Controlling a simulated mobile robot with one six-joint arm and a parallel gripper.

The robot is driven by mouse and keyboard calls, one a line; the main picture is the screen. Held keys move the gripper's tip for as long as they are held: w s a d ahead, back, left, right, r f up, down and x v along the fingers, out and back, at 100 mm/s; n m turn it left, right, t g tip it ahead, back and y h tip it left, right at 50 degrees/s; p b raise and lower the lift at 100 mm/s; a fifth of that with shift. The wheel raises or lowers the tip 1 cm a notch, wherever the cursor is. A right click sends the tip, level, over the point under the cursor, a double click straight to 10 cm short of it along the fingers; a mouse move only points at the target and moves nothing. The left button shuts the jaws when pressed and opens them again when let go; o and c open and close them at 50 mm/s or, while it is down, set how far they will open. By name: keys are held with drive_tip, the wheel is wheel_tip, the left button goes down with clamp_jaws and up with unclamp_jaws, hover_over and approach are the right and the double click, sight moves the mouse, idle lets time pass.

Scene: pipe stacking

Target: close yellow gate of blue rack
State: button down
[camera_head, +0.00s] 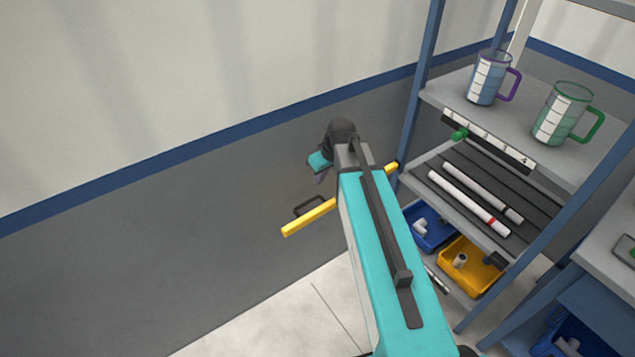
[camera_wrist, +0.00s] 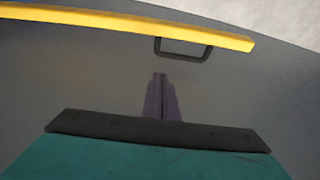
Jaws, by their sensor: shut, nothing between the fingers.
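The yellow gate (camera_head: 309,217) is a bar that sticks out to the left from the blue rack (camera_head: 413,105), swung away from the rack's front. A dark handle (camera_head: 309,204) is fixed on the bar, and my arm hides part of the bar in the head view. In the wrist view the gate (camera_wrist: 120,22) runs across the top, with its handle (camera_wrist: 183,50) below it. My gripper (camera_wrist: 160,77) is shut and empty, pointing toward the bar and a little left of the handle, apart from both. In the head view my gripper (camera_head: 320,177) is beside the grey wall, mostly hidden.
The rack holds a purple-handled mug (camera_head: 487,80) and a green-handled mug (camera_head: 563,113) on top. Two white pipes (camera_head: 465,203) lie on the middle shelf. A blue bin (camera_head: 430,238) and a yellow bin (camera_head: 470,276) are below. Floor (camera_head: 270,320) is clear at left.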

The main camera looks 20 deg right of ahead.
drive_tip(key=shift+p+x, duration=0.55)
drive_tip(key=shift+x, duration=4.3)
